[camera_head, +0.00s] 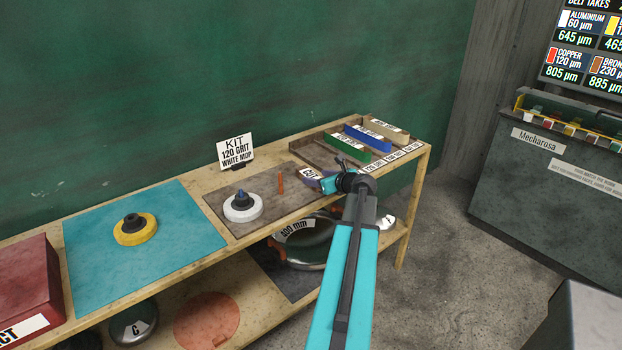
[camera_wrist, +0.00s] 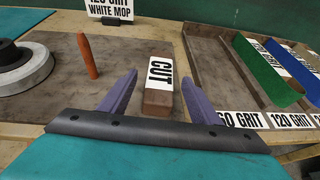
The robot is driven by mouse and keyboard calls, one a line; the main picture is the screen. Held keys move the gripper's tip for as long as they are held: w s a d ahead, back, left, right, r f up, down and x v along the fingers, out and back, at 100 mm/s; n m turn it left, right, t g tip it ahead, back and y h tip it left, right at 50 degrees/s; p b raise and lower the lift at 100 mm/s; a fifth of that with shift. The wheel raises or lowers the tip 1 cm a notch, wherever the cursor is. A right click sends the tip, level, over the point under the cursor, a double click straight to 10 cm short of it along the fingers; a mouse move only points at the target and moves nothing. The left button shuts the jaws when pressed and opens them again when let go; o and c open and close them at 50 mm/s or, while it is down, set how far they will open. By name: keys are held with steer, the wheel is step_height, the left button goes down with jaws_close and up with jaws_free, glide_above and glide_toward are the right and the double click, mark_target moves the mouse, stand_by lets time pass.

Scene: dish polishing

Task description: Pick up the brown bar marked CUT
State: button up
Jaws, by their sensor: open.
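The brown bar marked CUT (camera_wrist: 157,103) lies on a brown-grey mat (camera_wrist: 50,102) in the wrist view, its white label facing up. In the head view only its white label (camera_head: 309,174) shows clearly, beside my gripper, and the rest is largely hidden. My gripper (camera_wrist: 152,88) is open, with its two purple fingers pointing toward the bar. The bar's near end appears between the fingers, closer to the right one. I cannot tell whether either finger touches it.
An orange-brown stick (camera_wrist: 87,57) stands upright left of the bar. A white mop wheel (camera_head: 243,207) sits further left. A kit sign (camera_head: 235,151) stands behind.

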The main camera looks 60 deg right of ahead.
mark_target(310, 174)
steer(key=shift+w, duration=0.15)
steer(key=shift+p+x, duration=0.75)
steer(key=shift+x, duration=1.1)
steer(key=shift+w+d+f, duration=0.3)
steer(key=shift+w+d, duration=0.05)
steer(key=shift+w, duration=0.2)
steer(key=c, duration=1.4)
steer(key=shift+r, duration=0.2)
steer(key=shift+r+b, duration=0.6)
steer(key=shift+r, duration=4.3)
